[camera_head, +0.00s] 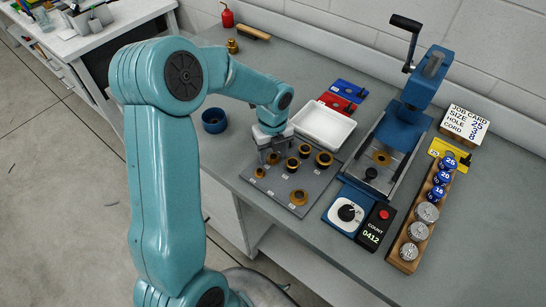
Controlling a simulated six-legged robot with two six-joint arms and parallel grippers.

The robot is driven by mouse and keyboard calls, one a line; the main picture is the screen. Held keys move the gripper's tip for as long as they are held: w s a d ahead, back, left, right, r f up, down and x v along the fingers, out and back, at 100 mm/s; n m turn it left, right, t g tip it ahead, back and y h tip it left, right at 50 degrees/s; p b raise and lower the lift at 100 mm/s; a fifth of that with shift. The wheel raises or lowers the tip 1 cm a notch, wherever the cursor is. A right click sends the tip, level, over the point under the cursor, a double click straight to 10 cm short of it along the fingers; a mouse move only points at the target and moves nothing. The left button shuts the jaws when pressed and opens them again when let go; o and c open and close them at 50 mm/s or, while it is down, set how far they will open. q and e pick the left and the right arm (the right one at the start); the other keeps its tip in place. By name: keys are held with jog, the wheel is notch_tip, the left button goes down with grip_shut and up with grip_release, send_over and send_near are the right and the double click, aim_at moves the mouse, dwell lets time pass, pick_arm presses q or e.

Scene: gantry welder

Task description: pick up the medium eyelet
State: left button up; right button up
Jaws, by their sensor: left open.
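A dark grey board (273,190) on the bench holds several brass and black rings of different sizes. A small brass ring (259,173) lies at its left side and a larger brass ring (299,197) near its front. Black-and-brass rings (292,164) and (324,158) stand toward the back. I cannot tell for sure which one is the medium eyelet. My left gripper (268,157) is open and points down over the back left of the board, close to a brass ring (273,159) that it partly hides. Whether it touches that ring is unclear. My right gripper is not in view.
A white tray (322,126) lies behind the board. A blue hand press (405,125) stands to the right, with a counter box (376,222) and a wooden die rack (404,250). A blue cup (214,121) is at the left. The front right bench is clear.

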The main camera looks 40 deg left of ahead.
pick_arm(q)
grip_shut()
jog(key=shift+w, duration=0.1)
